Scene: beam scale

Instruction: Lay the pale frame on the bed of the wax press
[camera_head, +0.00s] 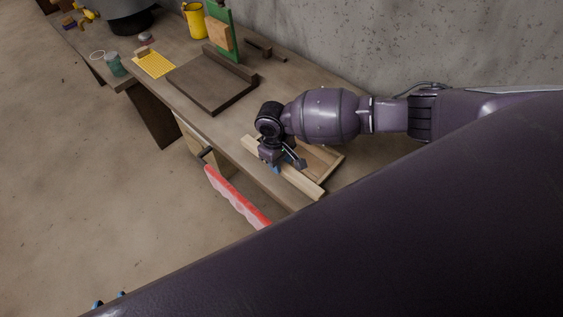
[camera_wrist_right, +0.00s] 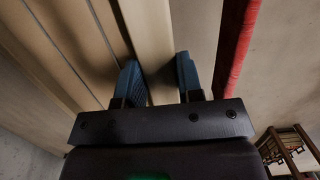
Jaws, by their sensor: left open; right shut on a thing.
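The pale frame (camera_head: 308,184) is a wooden rectangle at the near edge of the bench, right of centre in the head view. My right gripper (camera_head: 284,165) is shut on its long near bar; in the right wrist view the bar (camera_wrist_right: 149,35) lies between the blue fingers (camera_wrist_right: 160,82). Whether the frame touches the bench I cannot tell. A dark flat slab with a raised back edge (camera_head: 212,84), seemingly the wax press bed, lies further left, bare on top. My left gripper (camera_head: 109,300) is open and empty at the bottom left, mostly hidden.
A red bar (camera_head: 237,197) sticks out along the bench's front edge, below the frame. A yellow sheet (camera_head: 154,65), a yellow jug (camera_head: 194,20) and a green upright stand (camera_head: 222,30) are around the slab. A concrete wall (camera_head: 330,40) bounds the back. My own arm covers the lower right.

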